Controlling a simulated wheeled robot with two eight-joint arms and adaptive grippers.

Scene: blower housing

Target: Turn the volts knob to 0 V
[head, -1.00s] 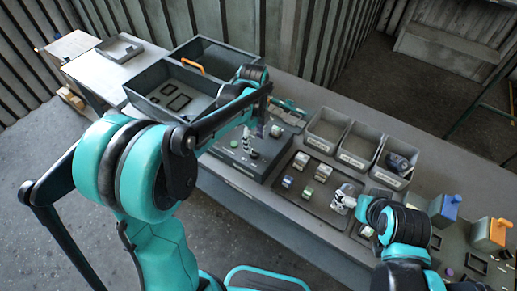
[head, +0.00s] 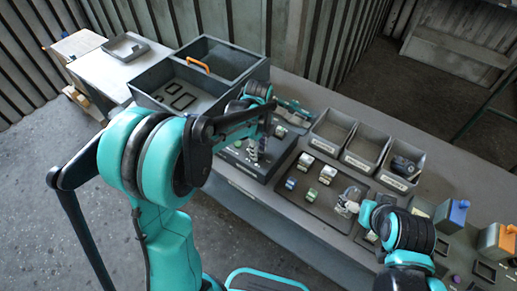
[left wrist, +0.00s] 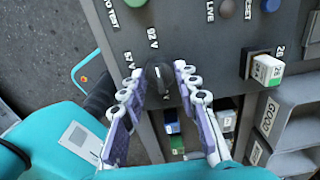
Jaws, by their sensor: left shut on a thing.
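The volts knob (left wrist: 158,82) is a small dark round knob on the grey panel (left wrist: 200,35) in the left wrist view. Labels ending in V are printed beside it; they read about 92 V and 67 V. My left gripper (left wrist: 159,71) has one purple-and-white finger on each side of the knob and is shut on it. In the head view my left gripper (head: 258,152) is low over the panel. My right gripper (head: 348,202) hangs over the parts tray; its jaw opening is unclear.
A white plug-like block (left wrist: 266,69) and LIVE and RESET labels are near the knob. Grey bins (head: 332,128) stand right of the panel, behind a tray of small parts (head: 318,205). A large grey crate (head: 237,62) stands at left. Coloured blocks (head: 497,240) are at far right.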

